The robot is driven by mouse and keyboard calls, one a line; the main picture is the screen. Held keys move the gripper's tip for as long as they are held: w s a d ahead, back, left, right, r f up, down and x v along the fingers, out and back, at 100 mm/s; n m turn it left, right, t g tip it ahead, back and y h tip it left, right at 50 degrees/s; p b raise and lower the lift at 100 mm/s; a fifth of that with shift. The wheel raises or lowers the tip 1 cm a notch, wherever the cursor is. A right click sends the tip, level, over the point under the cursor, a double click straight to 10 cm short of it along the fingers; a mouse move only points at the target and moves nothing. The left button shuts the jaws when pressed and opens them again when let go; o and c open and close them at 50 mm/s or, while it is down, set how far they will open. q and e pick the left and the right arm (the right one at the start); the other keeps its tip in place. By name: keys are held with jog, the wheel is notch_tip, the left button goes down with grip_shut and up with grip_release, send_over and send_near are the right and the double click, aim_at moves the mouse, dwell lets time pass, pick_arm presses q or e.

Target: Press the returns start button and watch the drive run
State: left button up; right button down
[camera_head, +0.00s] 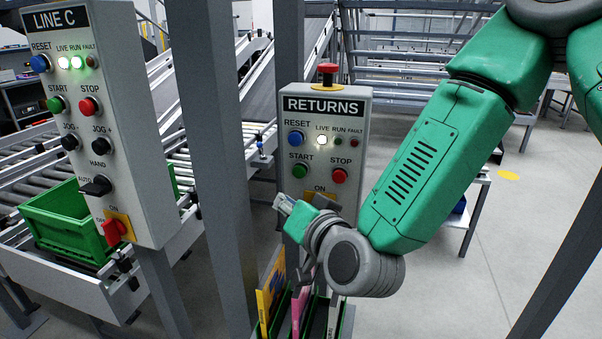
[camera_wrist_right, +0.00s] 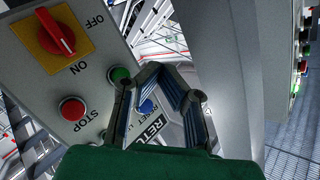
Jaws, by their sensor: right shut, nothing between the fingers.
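The RETURNS control box (camera_head: 351,115) stands on a post mid-view. Its green START button (camera_head: 300,170) sits left of the red STOP button (camera_head: 339,175), below the blue RESET button (camera_head: 296,139). The LIVE lamp (camera_head: 322,140) is lit white; the RUN lamp (camera_head: 339,141) and FAULT lamp look dark. My right gripper (camera_head: 284,203) is shut and empty, just below and left of START, pointing toward the box. In the right wrist view the fingers (camera_wrist_right: 166,68) show beside START (camera_wrist_right: 120,74); contact cannot be told. My left gripper is out of view.
A LINE C box (camera_head: 160,150) with LIVE and RUN lit stands left, beside a grey post (camera_head: 215,150). A red emergency stop (camera_head: 327,73) tops the RETURNS box. Below my wrist are green bins with coloured folders (camera_head: 271,290). A green crate (camera_head: 60,225) sits on rollers.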

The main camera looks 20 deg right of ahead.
aim_at(299, 172)
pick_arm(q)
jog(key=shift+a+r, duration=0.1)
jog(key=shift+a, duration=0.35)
pick_arm(e)
jog(key=shift+w+d+r, duration=0.1)
jog(key=shift+w+d, duration=0.45)
jog(key=shift+w, duration=0.5)
jog(key=shift+w+d+r, duration=0.1)
jog(key=shift+w+d, duration=0.45)
jog(key=shift+w, duration=0.5)
jog(key=shift+w+d, duration=0.55)
jog(key=shift+w, duration=0.5)
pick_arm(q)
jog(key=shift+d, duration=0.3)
pick_arm(e)
jog(key=shift+d, duration=0.4)
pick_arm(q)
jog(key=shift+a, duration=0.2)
pick_arm(e)
jog(key=shift+a, duration=0.2)
jog(key=shift+w+d, duration=0.3)
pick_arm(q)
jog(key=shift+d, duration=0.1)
